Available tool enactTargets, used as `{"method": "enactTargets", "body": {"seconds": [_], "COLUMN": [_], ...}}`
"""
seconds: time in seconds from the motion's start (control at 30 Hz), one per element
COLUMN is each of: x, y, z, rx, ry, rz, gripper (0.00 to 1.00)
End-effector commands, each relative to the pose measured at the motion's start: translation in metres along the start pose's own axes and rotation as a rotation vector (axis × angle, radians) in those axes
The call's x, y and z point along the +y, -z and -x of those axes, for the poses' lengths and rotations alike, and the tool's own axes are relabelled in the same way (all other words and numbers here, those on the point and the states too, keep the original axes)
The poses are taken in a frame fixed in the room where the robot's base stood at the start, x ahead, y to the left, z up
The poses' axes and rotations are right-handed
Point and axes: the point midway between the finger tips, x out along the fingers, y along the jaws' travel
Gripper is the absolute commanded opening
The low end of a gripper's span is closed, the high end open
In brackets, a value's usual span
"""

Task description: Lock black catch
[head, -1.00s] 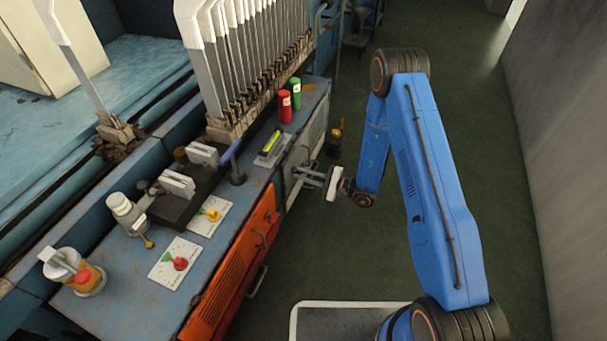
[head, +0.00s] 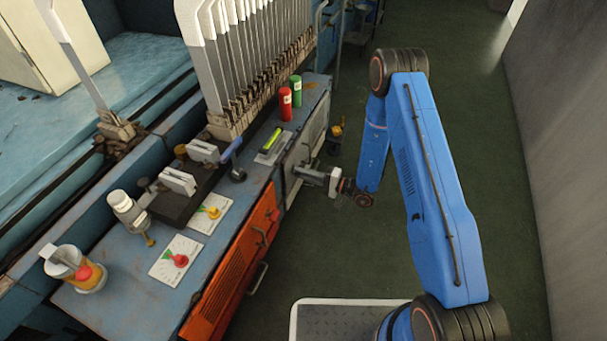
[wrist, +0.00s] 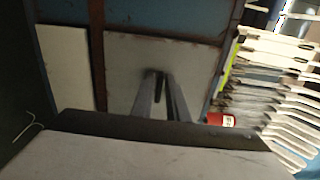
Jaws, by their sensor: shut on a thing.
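A grey cabinet door (head: 314,135) is on the front of the blue bench; in the wrist view its pale panel (wrist: 190,62) fills the middle. My gripper (head: 297,172) reaches to this door from the right, its fingers nearly together. In the wrist view my gripper (wrist: 160,76) has its fingertips at the panel, closed around a small dark piece, the black catch (wrist: 160,84). The fingers hide most of the catch, so I cannot tell which way it is turned. In the head view I cannot make it out.
A red can (head: 285,104) and a green can (head: 295,91) stand on the bench top above the door. An orange vented panel (head: 235,275) with handles is to the left. A rack of upright boards (head: 240,55) stands behind.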

Motion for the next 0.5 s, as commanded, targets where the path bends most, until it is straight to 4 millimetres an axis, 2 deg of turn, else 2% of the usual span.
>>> {"method": "enactTargets", "body": {"seconds": [0.5], "x": [0.0014], "y": [-0.0006], "z": [0.0001], "rx": [-0.001], "ry": [-0.002], "rz": [0.029], "gripper": [0.00]}}
